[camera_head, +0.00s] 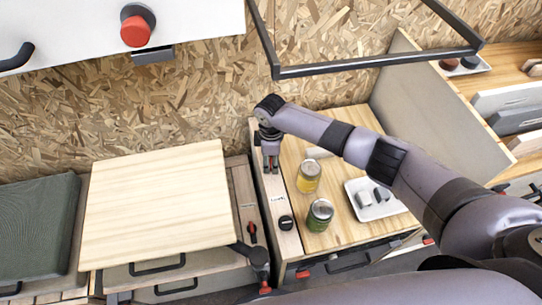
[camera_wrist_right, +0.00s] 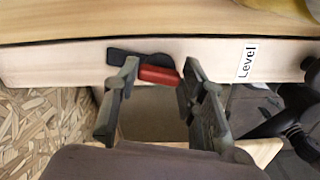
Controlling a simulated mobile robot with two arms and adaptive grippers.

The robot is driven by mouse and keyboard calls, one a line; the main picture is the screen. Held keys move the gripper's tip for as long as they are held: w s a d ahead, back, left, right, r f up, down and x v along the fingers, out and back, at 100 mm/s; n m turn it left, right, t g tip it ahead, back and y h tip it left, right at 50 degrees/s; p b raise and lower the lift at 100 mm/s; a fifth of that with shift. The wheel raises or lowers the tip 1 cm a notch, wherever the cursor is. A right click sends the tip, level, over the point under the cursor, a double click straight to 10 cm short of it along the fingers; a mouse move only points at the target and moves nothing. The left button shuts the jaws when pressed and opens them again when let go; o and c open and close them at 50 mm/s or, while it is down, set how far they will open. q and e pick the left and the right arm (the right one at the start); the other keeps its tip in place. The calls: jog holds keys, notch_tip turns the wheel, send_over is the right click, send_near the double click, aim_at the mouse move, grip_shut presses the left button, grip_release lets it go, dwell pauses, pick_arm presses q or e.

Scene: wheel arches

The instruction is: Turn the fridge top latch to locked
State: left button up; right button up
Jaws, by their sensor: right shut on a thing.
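My right gripper (camera_head: 270,168) reaches down to the narrow wooden strip at the left of the countertop. In the right wrist view, my right gripper (camera_wrist_right: 158,82) has its fingers at the two ends of a red latch handle (camera_wrist_right: 160,75) and is closed on it. The handle lies roughly along the strip and joins a black latch plate (camera_wrist_right: 135,57) on the pale panel. In the head view the fingers mostly hide this latch. My left gripper cannot be made out.
A "Level" label (camera_wrist_right: 246,61) and a black knob (camera_head: 286,222) are further along the strip. A yellow jar (camera_head: 308,176), a green jar (camera_head: 320,214) and a white tray (camera_head: 362,210) stand to the right. A raised wooden board (camera_head: 155,200) is at left.

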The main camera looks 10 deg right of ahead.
jog(key=m+p, duration=0.1)
jog(key=m, duration=0.1)
jog(key=m+p, duration=0.1)
jog(key=shift+s+r+m+p, duration=0.1)
jog(key=shift+r+m+p, duration=0.1)
jog(key=shift+m+p, duration=0.15)
jog(key=m+p, duration=0.2)
jog(key=m, duration=0.1)
jog(key=shift+a+m, duration=0.1)
jog(key=shift+m, duration=0.25)
jog(key=m+p, duration=0.1)
jog(key=m, duration=0.2)
jog(key=shift+m+p, duration=0.3)
jog(key=shift+p, duration=0.1)
jog(key=shift+a+f+m+p, duration=0.15)
jog(key=shift+m+p, duration=0.5)
jog(key=shift+m, duration=1.25)
jog(key=o, duration=1.2)
jog(key=shift+c, duration=0.2)
notch_tip(320, 180, up, 12)
jog(key=shift+s+f, duration=0.1)
